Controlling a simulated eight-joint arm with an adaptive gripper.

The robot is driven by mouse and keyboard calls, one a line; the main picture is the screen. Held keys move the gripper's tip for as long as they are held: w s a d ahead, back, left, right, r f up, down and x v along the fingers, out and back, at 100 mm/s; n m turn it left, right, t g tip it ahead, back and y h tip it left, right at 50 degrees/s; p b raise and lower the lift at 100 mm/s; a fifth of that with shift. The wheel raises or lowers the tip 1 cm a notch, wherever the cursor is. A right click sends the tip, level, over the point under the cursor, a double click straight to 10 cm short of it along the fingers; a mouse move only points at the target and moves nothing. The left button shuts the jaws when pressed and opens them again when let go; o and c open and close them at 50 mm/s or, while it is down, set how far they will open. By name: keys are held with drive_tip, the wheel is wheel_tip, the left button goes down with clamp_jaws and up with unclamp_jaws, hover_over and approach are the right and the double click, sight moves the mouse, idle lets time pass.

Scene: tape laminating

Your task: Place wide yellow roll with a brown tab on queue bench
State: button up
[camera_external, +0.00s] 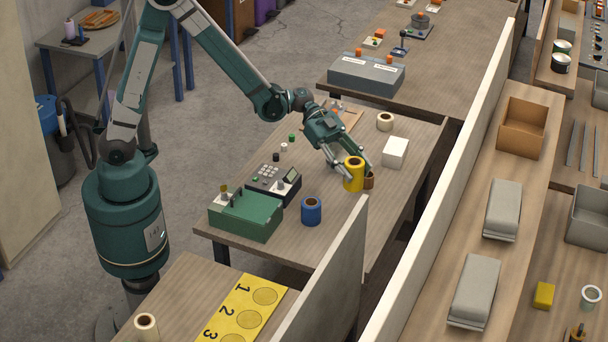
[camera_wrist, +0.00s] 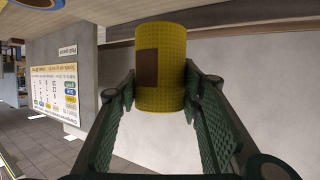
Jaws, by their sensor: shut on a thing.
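The wide yellow roll (camera_external: 354,175) is between the fingers of my gripper (camera_external: 353,168) over the right part of the middle wooden bench. In the wrist view the yellow roll (camera_wrist: 165,92) fills the gap between my two green finger pads (camera_wrist: 160,100), and its brown tab (camera_wrist: 147,68) faces the camera. I cannot tell whether the roll's base touches the bench. A numbered yellow mat (camera_external: 241,308) with several circles lies on the front bench (camera_external: 180,290); which bench is the queue bench is not clear to me.
A white block (camera_external: 395,152), a cream roll (camera_external: 385,121), a blue roll (camera_external: 311,211), a keypad device (camera_external: 273,182) and a green box (camera_external: 245,215) are nearby. A grey partition (camera_external: 325,275) edges the front bench. Another cream roll (camera_external: 146,326) stands there.

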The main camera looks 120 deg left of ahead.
drive_tip(key=shift+d, duration=0.1)
drive_tip(key=s+d+f+m+g+h, duration=0.1)
drive_tip(key=d+m+g+h, duration=0.15)
drive_tip(key=d, duration=1.55)
drive_tip(key=m+g+h+b, duration=0.3)
drive_tip(key=m+g+h, duration=0.1)
drive_tip(key=m+g, duration=0.8)
hover_over(168, 319)
wheel_tip(168, 319, down, 4)
drive_tip(key=shift+r, duration=0.15)
drive_tip(key=shift+f+b, duration=0.7)
drive_tip(key=shift+f, duration=2.2)
drive_tip(key=shift+f, duration=0.1)
drive_tip(key=shift+f+b, duration=0.7)
drive_tip(key=shift+f, duration=1.3)
